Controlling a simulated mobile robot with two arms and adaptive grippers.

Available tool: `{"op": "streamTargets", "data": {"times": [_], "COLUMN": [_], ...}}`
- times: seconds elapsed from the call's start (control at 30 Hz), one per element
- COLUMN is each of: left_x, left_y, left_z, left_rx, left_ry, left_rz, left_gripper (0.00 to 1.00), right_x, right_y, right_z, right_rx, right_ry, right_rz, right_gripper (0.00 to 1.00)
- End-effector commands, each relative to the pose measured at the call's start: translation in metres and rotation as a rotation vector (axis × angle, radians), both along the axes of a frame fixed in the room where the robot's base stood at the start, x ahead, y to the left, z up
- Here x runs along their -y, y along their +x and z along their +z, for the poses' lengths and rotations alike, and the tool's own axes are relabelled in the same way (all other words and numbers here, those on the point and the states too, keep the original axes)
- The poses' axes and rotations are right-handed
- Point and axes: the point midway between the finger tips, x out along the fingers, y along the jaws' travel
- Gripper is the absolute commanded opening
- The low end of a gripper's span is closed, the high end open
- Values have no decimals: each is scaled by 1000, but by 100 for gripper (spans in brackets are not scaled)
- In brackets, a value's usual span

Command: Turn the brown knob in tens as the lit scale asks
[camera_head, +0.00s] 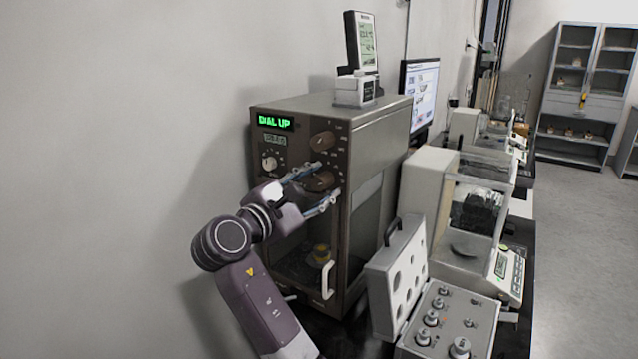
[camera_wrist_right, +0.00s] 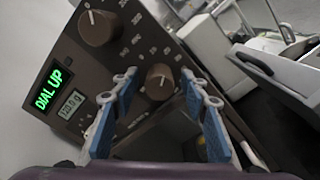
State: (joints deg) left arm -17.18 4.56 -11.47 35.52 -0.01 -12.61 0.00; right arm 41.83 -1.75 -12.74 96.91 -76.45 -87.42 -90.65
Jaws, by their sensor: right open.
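The brown scale cabinet (camera_head: 378,128) has a lit green "DIAL UP" sign (camera_head: 276,122) and a small grey readout (camera_wrist_right: 70,104), blurred, which seems to read about 170 g. Its front carries an upper brown knob (camera_head: 322,141), also in the wrist view (camera_wrist_right: 98,27), and a lower brown knob (camera_wrist_right: 160,82) with a white pointer line. My right gripper (camera_head: 324,184) is open, its blue-grey fingers on either side of the lower knob; in the wrist view there is a gap on both sides. My left gripper is not in view.
A smaller pale knob (camera_head: 269,163) sits left of the brown ones. Below is a glass door with a white handle (camera_head: 327,280) and a yellowish weight inside (camera_head: 320,252). An open weight case (camera_head: 440,335) and a white balance (camera_head: 425,190) stand at the right.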

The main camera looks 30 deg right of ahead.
Motion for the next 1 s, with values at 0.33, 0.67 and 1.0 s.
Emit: {"op": "streamTargets", "data": {"times": [0.33, 0.67, 1.0], "left_x": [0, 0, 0], "left_y": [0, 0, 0], "left_z": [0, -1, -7], "left_rx": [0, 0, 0], "left_ry": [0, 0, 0], "left_rz": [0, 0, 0], "left_gripper": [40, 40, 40], "right_x": [0, -1, -1], "right_y": [0, 0, 0], "right_z": [0, -1, -2], "right_rx": [0, 23, 198], "right_ry": [1, 11, 85], "right_rz": [-1, -1, -1], "right_gripper": [10, 0, 0]}}
